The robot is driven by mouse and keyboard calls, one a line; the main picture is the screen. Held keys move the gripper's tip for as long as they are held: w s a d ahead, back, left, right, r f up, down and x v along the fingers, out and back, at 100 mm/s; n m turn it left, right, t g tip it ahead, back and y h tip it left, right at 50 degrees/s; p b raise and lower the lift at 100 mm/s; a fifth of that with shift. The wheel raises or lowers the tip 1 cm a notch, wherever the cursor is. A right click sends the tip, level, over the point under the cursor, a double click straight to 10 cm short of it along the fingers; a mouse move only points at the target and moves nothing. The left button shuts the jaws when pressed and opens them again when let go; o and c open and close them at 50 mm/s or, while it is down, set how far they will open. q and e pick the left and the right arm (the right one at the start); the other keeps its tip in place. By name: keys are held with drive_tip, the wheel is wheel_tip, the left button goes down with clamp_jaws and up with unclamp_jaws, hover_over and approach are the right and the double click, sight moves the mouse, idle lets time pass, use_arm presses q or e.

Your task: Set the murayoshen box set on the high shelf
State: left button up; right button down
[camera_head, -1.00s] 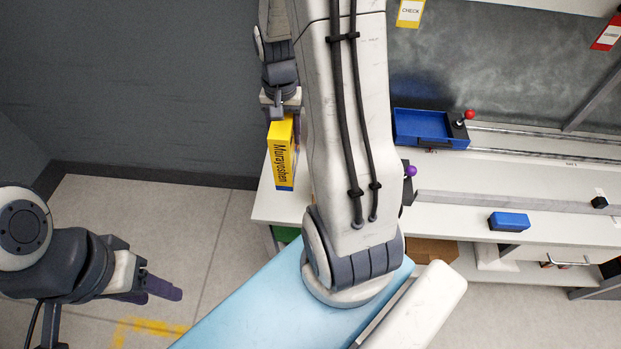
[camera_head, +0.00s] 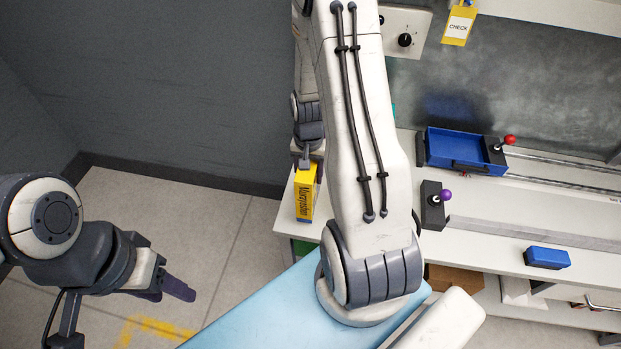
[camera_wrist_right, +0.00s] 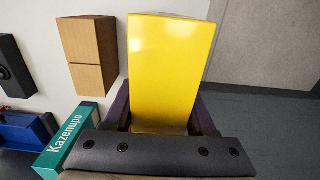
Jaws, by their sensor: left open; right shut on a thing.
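The yellow Murayoshen box set (camera_head: 306,193) hangs upright below my right gripper, near the left end of the white bench in the head view. In the right wrist view, the yellow box (camera_wrist_right: 168,65) fills the middle, between the dark fingers of my right gripper (camera_wrist_right: 164,118), which is shut on it. My right arm hides part of the bench in the head view. My left gripper (camera_head: 178,287) is open and empty at the lower left, over the floor and apart from everything. I cannot make out which surface is the high shelf.
A teal Kazenupo box (camera_wrist_right: 66,142) and cardboard boxes (camera_wrist_right: 88,52) show left of the yellow box in the wrist view. The bench (camera_head: 500,235) holds a blue tray (camera_head: 455,150), a purple-knobbed lever (camera_head: 445,196) and a blue block (camera_head: 547,257).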

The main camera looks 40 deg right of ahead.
wheel_tip(320, 180, down, 2)
drive_tip(key=shift+f, duration=0.25)
drive_tip(key=shift+f, duration=0.15)
drive_tip(key=shift+c, duration=1.1)
unclamp_jaws()
